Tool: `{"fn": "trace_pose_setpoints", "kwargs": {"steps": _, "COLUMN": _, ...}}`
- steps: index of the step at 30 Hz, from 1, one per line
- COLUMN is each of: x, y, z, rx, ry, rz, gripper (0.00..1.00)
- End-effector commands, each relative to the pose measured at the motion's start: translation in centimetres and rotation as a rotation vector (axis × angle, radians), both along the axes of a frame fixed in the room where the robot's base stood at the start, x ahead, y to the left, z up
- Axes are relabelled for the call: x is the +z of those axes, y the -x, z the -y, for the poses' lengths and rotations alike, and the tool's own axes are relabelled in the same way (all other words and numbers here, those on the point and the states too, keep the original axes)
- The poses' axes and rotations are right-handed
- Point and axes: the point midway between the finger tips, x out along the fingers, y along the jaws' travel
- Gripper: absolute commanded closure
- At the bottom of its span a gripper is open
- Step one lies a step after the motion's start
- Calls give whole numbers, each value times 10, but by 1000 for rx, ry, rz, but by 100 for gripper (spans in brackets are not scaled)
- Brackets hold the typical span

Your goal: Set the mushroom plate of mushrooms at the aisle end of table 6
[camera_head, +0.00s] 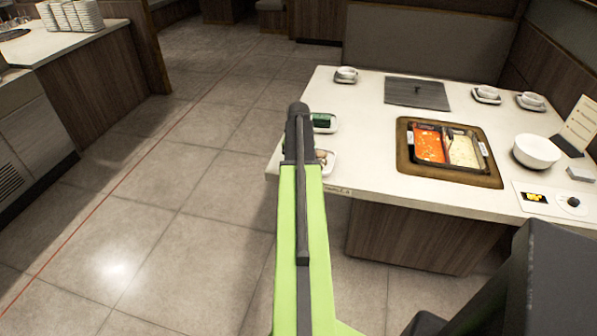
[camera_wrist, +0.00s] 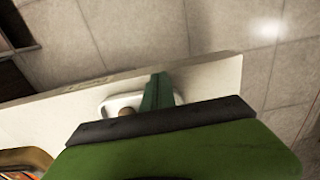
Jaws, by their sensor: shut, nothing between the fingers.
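A small white plate (camera_head: 328,166) with something brown on it, looking like mushrooms, sits at the left end of the white table (camera_head: 364,175), partly hidden behind my arm. In the wrist view the plate (camera_wrist: 112,102) shows with one brown mushroom (camera_wrist: 125,112), near the table's edge. My gripper (camera_wrist: 157,92) is shut and empty; its fingers overlap the plate in that view. I cannot tell whether they touch it. In the head view my arm hides the fingers. A small label (camera_head: 337,191) is on the table's front edge, too small to read surely.
Another white plate with dark green food (camera_head: 323,122) stands just behind. A split pot (camera_head: 445,148) with red and pale broth is set in the table. Bowls (camera_head: 537,151) and cups stand right and back. The tiled aisle (camera_head: 170,200) at left is clear; a counter (camera_head: 60,40) bounds it.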

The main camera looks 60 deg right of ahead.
Motion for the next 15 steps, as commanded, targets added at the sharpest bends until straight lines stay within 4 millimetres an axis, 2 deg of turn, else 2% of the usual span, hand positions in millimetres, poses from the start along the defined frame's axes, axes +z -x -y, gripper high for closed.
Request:
{"fn": "trace_pose_setpoints", "kwargs": {"steps": 5, "x": 0, "y": 1, "z": -8, "rx": 2, "ry": 0, "rz": 0, "gripper": 100}}
{"fn": "trace_pose_setpoints", "kwargs": {"steps": 11, "x": 0, "y": 9, "z": -44, "rx": 5, "ry": 0, "rz": 0, "gripper": 100}}
{"fn": "trace_pose_setpoints", "kwargs": {"steps": 12, "x": 15, "y": 8, "z": -42, "rx": 3, "ry": 0, "rz": 0, "gripper": 100}}
{"fn": "trace_pose_setpoints", "kwargs": {"steps": 15, "x": 43, "y": 7, "z": -40, "rx": 2, "ry": 0, "rz": 0, "gripper": 100}}
